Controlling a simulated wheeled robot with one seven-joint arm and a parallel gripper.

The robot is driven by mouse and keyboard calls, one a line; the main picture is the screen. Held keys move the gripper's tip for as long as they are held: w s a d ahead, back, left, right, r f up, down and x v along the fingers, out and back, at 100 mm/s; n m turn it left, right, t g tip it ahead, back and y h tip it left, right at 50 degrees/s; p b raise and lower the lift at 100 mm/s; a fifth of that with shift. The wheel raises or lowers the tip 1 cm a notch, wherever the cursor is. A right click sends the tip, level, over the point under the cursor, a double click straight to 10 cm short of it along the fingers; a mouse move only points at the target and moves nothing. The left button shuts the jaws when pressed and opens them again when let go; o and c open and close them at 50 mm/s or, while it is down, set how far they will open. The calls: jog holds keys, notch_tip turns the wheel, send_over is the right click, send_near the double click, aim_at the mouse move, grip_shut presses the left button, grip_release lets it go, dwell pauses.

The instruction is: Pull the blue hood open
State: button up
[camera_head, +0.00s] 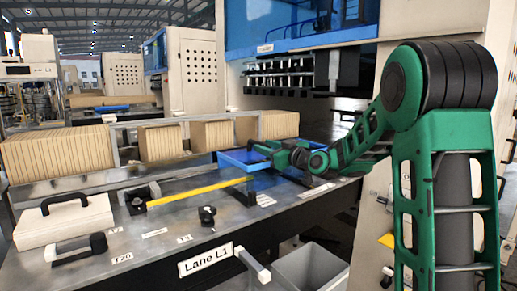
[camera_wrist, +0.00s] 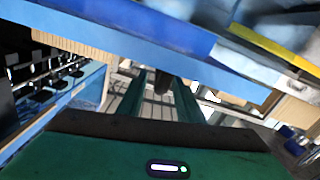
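A bright blue, flat, panel-like part (camera_head: 233,160) lies at the right end of the metal bench, under and beside my gripper. A larger blue cover (camera_head: 280,22) with a clear front spans the machine above; I cannot tell for certain which of the two is the hood. My green gripper (camera_head: 258,155) reaches left over the bench part. In the wrist view its two fingers (camera_wrist: 161,95) stand apart, with a dark rounded thing (camera_wrist: 163,83) between or beyond them. A slanted blue bar (camera_wrist: 130,30) crosses close above the fingers; I cannot tell whether they touch it.
A yellow bar (camera_head: 200,192) runs along the bench beside the gripper. Stacks of brown kraft sheets (camera_head: 60,153) stand behind it. A cream box with a black handle (camera_head: 65,222) is at front left. A grey bin (camera_head: 310,270) stands below. A row of metal nozzles (camera_head: 280,72) hangs above.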

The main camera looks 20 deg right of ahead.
jog(key=v, duration=0.6)
dwell(0.4)
jog(key=s+f+g, duration=0.2)
jog(key=s+f, duration=0.1)
jog(key=s+f+m+g+h, duration=0.1)
jog(key=s+f, duration=0.2)
jog(key=s+f+g+h, duration=0.1)
jog(key=s+f+g, duration=0.1)
jog(key=s+f, duration=0.1)
jog(key=shift+s+d+g, duration=0.2)
jog(key=shift+s+g, duration=0.05)
jog(key=shift+g, duration=0.05)
jog(key=s+d+f+m+g+h, duration=0.1)
jog(key=s+f+m+g, duration=0.2)
jog(key=s, duration=0.9)
jog(key=s+d+f+m+g+h, duration=0.1)
jog(key=s+f+m+g, duration=0.3)
jog(key=s, duration=0.8)
jog(key=s+d+f+m+g, duration=0.2)
jog(key=s+f+g, duration=0.3)
jog(key=s, duration=0.8)
jog(key=shift+d+f+m+h, duration=0.3)
jog(key=shift+m+h, duration=0.1)
jog(key=shift+m, duration=0.5)
